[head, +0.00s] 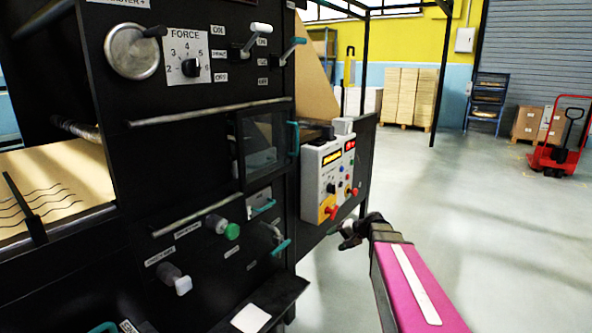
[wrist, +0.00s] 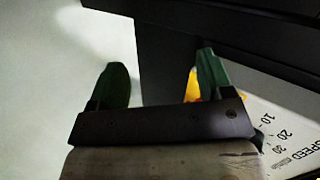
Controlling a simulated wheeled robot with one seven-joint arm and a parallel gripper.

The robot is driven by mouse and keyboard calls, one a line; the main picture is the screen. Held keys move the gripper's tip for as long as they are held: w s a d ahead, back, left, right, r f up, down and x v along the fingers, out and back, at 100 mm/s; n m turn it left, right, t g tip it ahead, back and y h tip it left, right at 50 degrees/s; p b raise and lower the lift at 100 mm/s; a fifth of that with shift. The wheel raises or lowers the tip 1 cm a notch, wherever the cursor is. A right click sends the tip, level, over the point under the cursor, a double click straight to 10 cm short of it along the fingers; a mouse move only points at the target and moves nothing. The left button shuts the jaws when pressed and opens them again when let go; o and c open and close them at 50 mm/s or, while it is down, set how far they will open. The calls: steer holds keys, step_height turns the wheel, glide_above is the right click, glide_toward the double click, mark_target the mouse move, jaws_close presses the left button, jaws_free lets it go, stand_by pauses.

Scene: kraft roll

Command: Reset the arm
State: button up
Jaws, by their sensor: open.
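My gripper (head: 345,232) is at the end of my magenta arm, right of the black machine and just below and right of the white control box (head: 327,178). In the wrist view my gripper (wrist: 163,85) shows two green fingertips set wide apart, with nothing between them. Beyond them are the pale floor, a dark machine edge and the control box (wrist: 285,120) with a SPEED scale. A yellow part lies behind the right finger. In the head view the fingers are small and dark.
The black machine (head: 205,135) fills the left, with a FORCE dial (head: 190,66), levers, knobs and a rail sticking out. Brown paper (head: 60,180) lies at far left. The floor (head: 480,210) to the right is clear. A red pallet jack (head: 560,150) and stacked cartons (head: 408,97) stand farther back.

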steer(key=s+f+n+g+h, duration=0.1)
steer(key=s+f+h, duration=0.1)
steer(key=s, duration=0.4)
steer(key=s+d+f+n+g+h, duration=0.1)
steer(key=s+f+h, duration=0.2)
steer(key=s, duration=0.3)
steer(key=s+f+n+g+h, duration=0.2)
steer(key=s+f+h, duration=0.1)
steer(key=s, duration=0.4)
steer(key=shift+d+h, duration=0.2)
steer(key=shift+h, duration=0.6)
